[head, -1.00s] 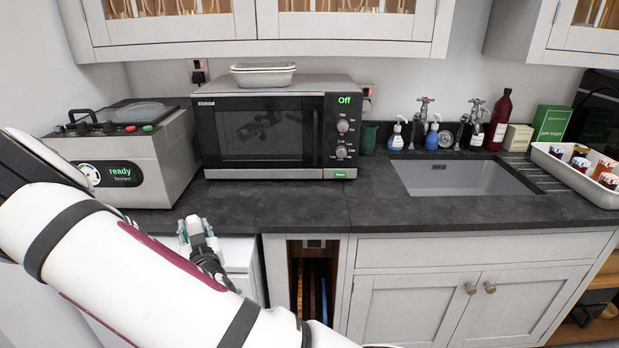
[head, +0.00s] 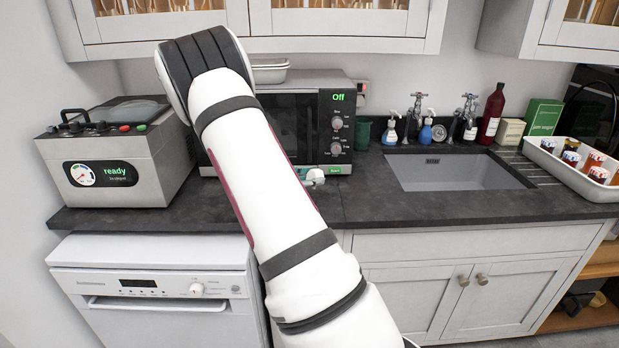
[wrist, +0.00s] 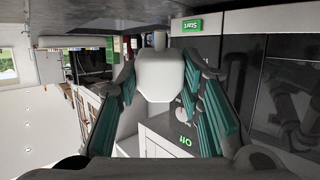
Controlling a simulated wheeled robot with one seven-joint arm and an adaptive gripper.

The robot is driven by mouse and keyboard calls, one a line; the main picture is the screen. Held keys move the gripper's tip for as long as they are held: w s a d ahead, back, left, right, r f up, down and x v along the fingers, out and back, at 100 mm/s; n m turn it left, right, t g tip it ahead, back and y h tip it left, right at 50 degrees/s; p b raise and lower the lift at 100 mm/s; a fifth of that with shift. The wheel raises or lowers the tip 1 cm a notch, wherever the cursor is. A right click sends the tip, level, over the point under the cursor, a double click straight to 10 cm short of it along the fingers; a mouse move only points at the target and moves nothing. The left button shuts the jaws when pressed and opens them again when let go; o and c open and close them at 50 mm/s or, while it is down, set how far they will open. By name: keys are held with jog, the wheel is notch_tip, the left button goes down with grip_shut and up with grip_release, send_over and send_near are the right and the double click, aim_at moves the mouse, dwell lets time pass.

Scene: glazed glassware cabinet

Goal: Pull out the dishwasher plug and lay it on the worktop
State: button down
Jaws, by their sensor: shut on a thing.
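A white plug (wrist: 160,78) is between the teal-padded fingers of my gripper (wrist: 163,95) in the wrist view. The gripper is shut on it, and the plug's far end points away from the wrist. In the head view my arm hides most of my gripper (head: 306,178); a small white part shows in front of the microwave's lower right corner. The worktop (head: 370,215) is dark stone and runs from the left machine to the sink. The white dishwasher (head: 150,285) stands below it at the left, its door shut.
The microwave (head: 338,120) reads "Off" and is close to my gripper. A boxy machine reading "ready" (head: 105,172) stands at the left. The sink (head: 455,172), spray bottles and a tray of jars (head: 575,180) are to the right. The worktop's front strip left of the sink is bare.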

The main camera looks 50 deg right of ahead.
jog(key=shift+f+b, duration=1.25)
jog(key=shift+f, duration=2.35)
jog(key=c, duration=1)
grip_release()
jog(key=shift+c, duration=0.2)
jog(key=shift+a, duration=0.1)
jog(key=v, duration=1.2)
jog(key=shift+f, duration=0.1)
